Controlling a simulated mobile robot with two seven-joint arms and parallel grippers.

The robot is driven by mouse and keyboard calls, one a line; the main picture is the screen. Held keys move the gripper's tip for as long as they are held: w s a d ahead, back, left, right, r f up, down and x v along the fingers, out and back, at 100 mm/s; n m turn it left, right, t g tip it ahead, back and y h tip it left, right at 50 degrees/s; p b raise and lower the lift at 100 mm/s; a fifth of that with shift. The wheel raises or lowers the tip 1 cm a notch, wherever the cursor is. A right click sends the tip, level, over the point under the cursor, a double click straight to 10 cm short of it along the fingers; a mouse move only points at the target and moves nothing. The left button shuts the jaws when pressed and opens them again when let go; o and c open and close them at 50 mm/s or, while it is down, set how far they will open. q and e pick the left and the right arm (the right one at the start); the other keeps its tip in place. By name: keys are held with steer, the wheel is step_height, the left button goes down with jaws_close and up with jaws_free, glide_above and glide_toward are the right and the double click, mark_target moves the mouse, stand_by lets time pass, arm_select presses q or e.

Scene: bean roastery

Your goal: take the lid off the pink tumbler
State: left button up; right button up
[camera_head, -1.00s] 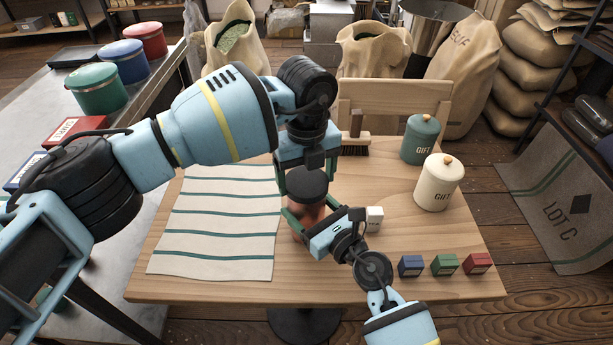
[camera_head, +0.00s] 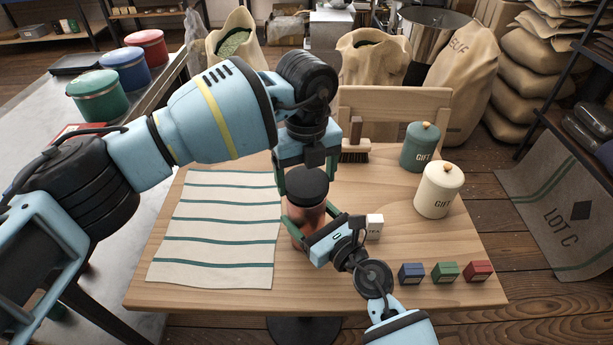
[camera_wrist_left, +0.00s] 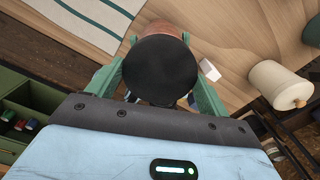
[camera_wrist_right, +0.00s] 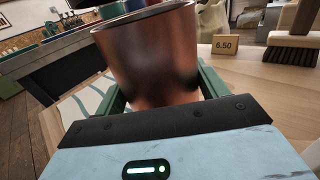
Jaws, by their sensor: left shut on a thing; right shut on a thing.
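The pink tumbler (camera_head: 304,218) is a coppery pink cup above the wooden table, partly hidden by my grippers. My right gripper (camera_head: 308,238) is shut on its body. In the right wrist view the tumbler (camera_wrist_right: 150,55) shows a bare upper rim, with no lid on it in that frame. The black round lid (camera_head: 307,183) is in my left gripper (camera_head: 307,175), which is shut on it above the tumbler. In the left wrist view the lid (camera_wrist_left: 161,70) sits between the fingers and covers most of the tumbler (camera_wrist_left: 165,29). The size of the gap between them is hidden.
A striped cloth (camera_head: 220,230) lies at the left of the table (camera_head: 390,235). Green (camera_head: 419,146) and cream (camera_head: 439,188) canisters, a brush (camera_head: 355,152) and small boxes (camera_head: 445,272) stand around. The table's centre right is clear.

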mark_target(307, 181)
arm_select(q)
steer(key=shift+r, duration=1.75)
arm_select(e)
steer(key=o, duration=2)
steer(key=shift+c, duration=0.2)
arm_select(q)
steer(key=shift+r, duration=0.1)
arm_select(e)
steer(key=v, duration=1.2)
